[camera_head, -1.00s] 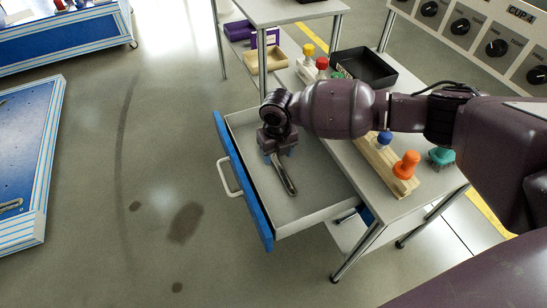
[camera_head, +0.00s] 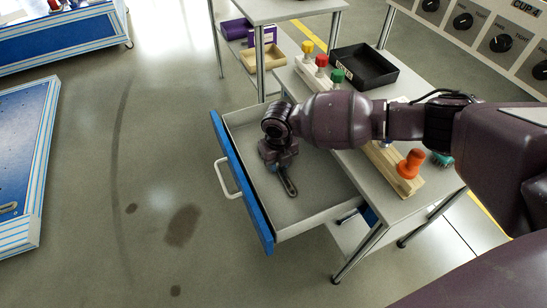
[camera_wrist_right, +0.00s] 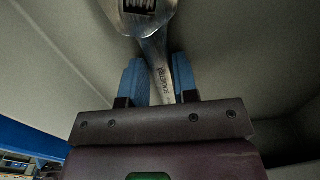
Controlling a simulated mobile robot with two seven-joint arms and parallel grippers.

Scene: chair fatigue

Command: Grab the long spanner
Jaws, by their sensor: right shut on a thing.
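The long spanner (camera_head: 288,183) lies in the open drawer (camera_head: 318,207), its near end showing below my right gripper (camera_head: 279,162) in the head view. The rest of it is hidden under the gripper. In the right wrist view the metal spanner (camera_wrist_right: 150,22) shows its adjustable jaw head at the top. Its handle runs down between the two blue fingers of the right gripper (camera_wrist_right: 157,80). The fingers are shut on the handle near the head. My left gripper is not in view.
The drawer has a blue front (camera_head: 240,180) with a white handle (camera_head: 228,178). The table above carries a black tray (camera_head: 363,67) and wooden blocks with coloured knobs, one orange (camera_head: 411,163). A cream bin (camera_head: 263,58) stands behind. Open floor lies to the left.

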